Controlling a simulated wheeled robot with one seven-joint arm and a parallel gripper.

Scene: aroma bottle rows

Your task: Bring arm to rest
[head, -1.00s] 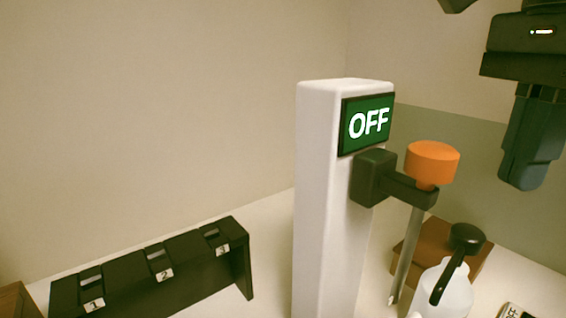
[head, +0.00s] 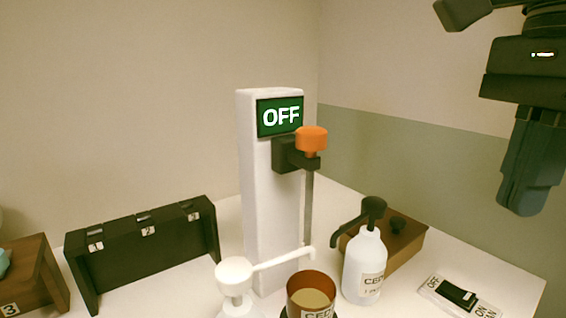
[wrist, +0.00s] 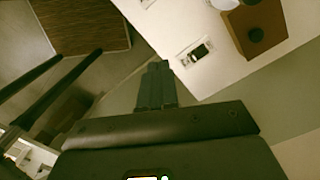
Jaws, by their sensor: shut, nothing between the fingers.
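My gripper (head: 520,208) hangs at the upper right of the head view, pointing down, in the air off the right side of the white table (head: 520,285). Its fingers are together and empty. In the wrist view my gripper (wrist: 156,72) shows closed fingers, with the table's edge and the fan switch (wrist: 198,50) beyond them. Nothing touches the gripper.
A white post with a green OFF sign (head: 280,116) and an orange knob (head: 311,138) stands on the table. Near it are a white pump bottle (head: 365,265), a brown cup (head: 312,290), a wooden box (head: 405,242), a black numbered rack (head: 145,250) and an ON/OFF fan switch (head: 455,295).

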